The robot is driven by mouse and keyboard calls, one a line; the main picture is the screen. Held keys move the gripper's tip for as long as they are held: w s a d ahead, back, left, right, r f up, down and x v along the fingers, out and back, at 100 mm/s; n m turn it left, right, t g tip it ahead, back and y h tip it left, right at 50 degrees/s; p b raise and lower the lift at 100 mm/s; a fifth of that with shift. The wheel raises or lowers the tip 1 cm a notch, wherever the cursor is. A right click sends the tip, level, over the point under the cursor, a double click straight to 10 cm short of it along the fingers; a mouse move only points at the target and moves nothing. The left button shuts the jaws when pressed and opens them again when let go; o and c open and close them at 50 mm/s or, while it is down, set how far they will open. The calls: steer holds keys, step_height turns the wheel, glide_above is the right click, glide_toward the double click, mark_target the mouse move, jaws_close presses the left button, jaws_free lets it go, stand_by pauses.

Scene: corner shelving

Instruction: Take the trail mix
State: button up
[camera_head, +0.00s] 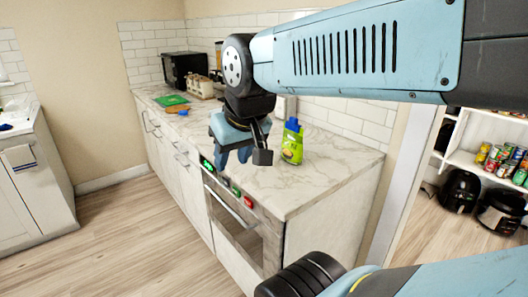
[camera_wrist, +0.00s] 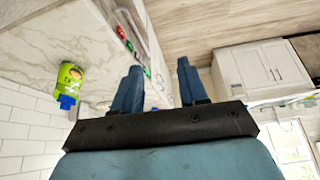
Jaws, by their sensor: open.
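I cannot make out anything that is clearly trail mix. A green container with a blue cap (camera_head: 292,145) stands upright on the marble counter, near its back edge. It also shows in the wrist view (camera_wrist: 72,76), off to the left of the fingers, with a picture on its label. I cannot read its label. My gripper (camera_head: 233,156) is open and empty at the front edge of the counter, to the left of the green container and apart from it. In the wrist view both blue fingers (camera_wrist: 160,70) are spread with nothing between them.
The counter (camera_head: 325,180) is bare around the container. A green board (camera_head: 171,100), jars and a black appliance (camera_head: 184,67) stand farther back. An oven (camera_head: 235,222) is below. Right, shelving (camera_head: 468,160) holds several cans (camera_head: 500,162); black cookers (camera_head: 459,191) stand below. Open floor lies left.

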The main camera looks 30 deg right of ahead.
mark_target(284, 136)
steer(key=o, duration=0.3)
steer(key=shift+w+f, duration=0.15)
steer(key=shift+w, duration=0.05)
steer(key=w+d+f+m+y, duration=0.4)
steer(key=w+f+m, duration=0.1)
steer(key=w+m, duration=0.25)
steer(key=w+d+f+m+y, duration=0.45)
steer(key=w+m, duration=0.25)
steer(key=m, duration=0.2)
steer(key=d+f+m+t+h, duration=0.2)
steer(key=d+m+t, duration=0.2)
steer(key=d, duration=0.6)
steer(key=s+d+f+m+t+h, duration=0.1)
steer(key=d+m+t, duration=0.3)
steer(key=d+m, duration=0.4)
steer(key=d+f+m+t+h, duration=0.4)
steer(key=d+m, duration=0.2)
steer(key=d, duration=0.7)
steer(key=shift+s+d, duration=0.2)
steer(key=shift+s, duration=0.15)
steer(key=shift+w+d+f+m, duration=0.1)
steer(key=shift+w+d+m, duration=0.1)
steer(key=shift+m, duration=0.15)
steer(key=w, duration=0.8)
steer(key=w+a, duration=0.1)
steer(key=w, duration=0.4)
steer(key=shift+w+a+f, duration=0.1)
steer(key=shift+f, duration=0.05)
